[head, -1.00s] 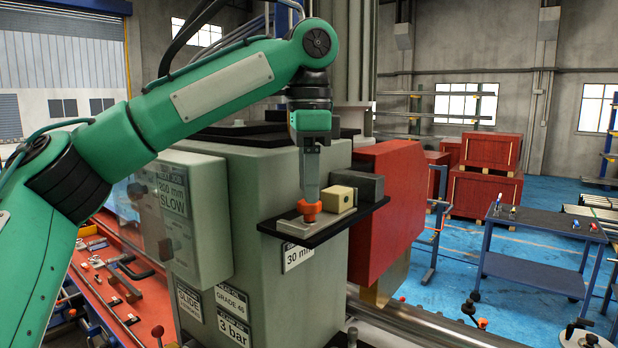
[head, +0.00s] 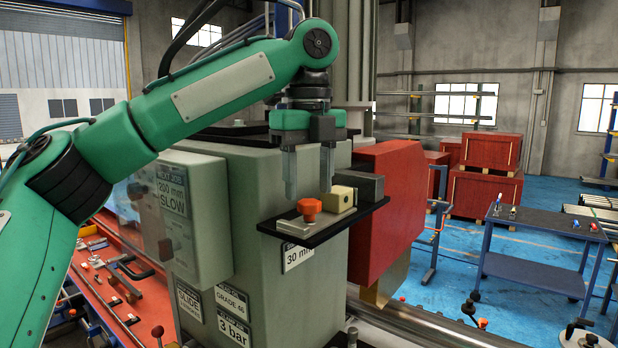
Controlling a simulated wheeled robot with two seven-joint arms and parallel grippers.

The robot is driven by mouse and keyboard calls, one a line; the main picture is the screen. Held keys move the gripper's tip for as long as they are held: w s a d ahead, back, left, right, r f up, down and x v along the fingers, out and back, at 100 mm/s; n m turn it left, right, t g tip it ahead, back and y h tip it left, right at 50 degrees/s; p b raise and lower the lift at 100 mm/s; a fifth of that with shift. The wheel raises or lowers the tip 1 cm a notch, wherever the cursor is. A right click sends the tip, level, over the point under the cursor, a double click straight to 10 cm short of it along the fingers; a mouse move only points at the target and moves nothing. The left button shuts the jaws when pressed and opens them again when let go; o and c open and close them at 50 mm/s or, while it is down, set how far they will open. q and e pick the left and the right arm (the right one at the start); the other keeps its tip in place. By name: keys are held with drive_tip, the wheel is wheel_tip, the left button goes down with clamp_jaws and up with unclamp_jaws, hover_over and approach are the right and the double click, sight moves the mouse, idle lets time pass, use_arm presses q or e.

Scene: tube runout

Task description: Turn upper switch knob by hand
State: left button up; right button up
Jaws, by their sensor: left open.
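An orange knob (head: 309,209) stands on a light metal plate (head: 294,226) at the left part of a black shelf (head: 330,226) on the front of the grey-green machine. It may be the upper switch knob; its setting cannot be read from here. My left gripper (head: 310,190) points down above the shelf with its two fingers spread wide. One finger is to the left of the knob and one to the right in the picture, with the tips a little higher than the knob and apart from it. The gripper holds nothing. My right gripper is not in view.
A tan block (head: 341,199) and a dark grey block (head: 362,186) stand on the shelf close to the right finger. A grey control box (head: 194,220) juts out at the left. A red housing (head: 388,205) is at the right.

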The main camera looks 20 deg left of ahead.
use_arm(q)
drive_tip(key=shift+f, duration=0.1)
idle(0.3)
drive_tip(key=shift+f, duration=0.9)
drive_tip(key=c, duration=0.8)
